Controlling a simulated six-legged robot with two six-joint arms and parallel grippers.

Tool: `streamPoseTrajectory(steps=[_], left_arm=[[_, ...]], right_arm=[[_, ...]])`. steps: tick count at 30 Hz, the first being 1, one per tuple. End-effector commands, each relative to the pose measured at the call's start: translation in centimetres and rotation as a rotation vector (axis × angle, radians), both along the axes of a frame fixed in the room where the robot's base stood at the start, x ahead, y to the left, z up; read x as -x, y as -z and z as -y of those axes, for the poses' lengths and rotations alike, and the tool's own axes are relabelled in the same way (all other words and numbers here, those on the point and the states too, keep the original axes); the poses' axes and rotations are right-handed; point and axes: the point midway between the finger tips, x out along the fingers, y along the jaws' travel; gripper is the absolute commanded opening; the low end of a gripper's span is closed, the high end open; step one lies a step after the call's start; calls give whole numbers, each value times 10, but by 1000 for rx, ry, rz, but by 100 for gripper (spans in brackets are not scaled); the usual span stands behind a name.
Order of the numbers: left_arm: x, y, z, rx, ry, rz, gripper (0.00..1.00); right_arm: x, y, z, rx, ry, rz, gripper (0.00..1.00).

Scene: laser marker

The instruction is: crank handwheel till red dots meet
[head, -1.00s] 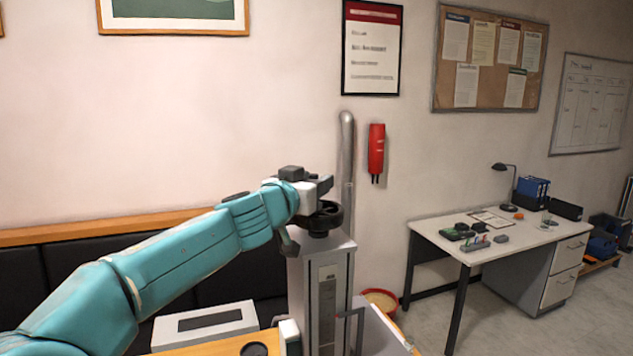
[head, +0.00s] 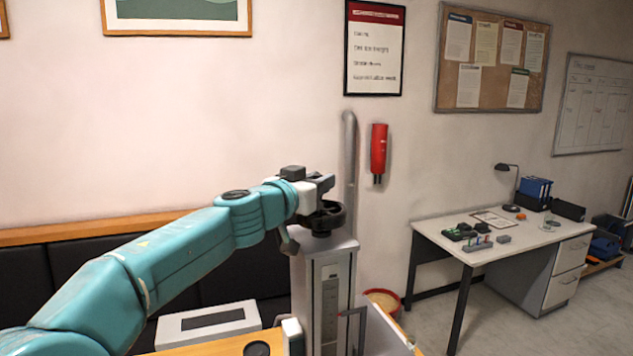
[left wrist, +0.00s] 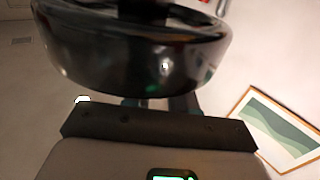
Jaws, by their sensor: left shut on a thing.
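The black handwheel (head: 326,217) sits on top of the grey upright column (head: 326,290) of the laser marker. My left gripper (head: 318,196) reaches it from the left and is shut on it at the upper left side. In the left wrist view the dark glossy wheel rim (left wrist: 140,65) fills the top, close in front of my gripper. The fingertips are largely hidden behind the wheel and the wrist. The red dots cannot be made out in either view. My right gripper does not show.
A white box (head: 207,325) with a dark panel lies left of the column. A grey pipe (head: 348,170) runs up the wall behind, beside a red wall-mounted object (head: 379,150). A desk (head: 500,240) stands at the right, with clear floor before it.

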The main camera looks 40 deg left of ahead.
Motion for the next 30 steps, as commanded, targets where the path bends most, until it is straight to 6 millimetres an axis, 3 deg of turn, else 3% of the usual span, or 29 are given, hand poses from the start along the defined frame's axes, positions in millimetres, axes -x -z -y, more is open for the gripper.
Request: streamPoseTrajectory(steps=[18, 30], left_arm=[[-11, 0, 10, 0, 525, -5, 0], [-13, -2, 18, 0, 744, -1, 0]], right_arm=[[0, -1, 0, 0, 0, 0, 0], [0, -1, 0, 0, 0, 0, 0]])
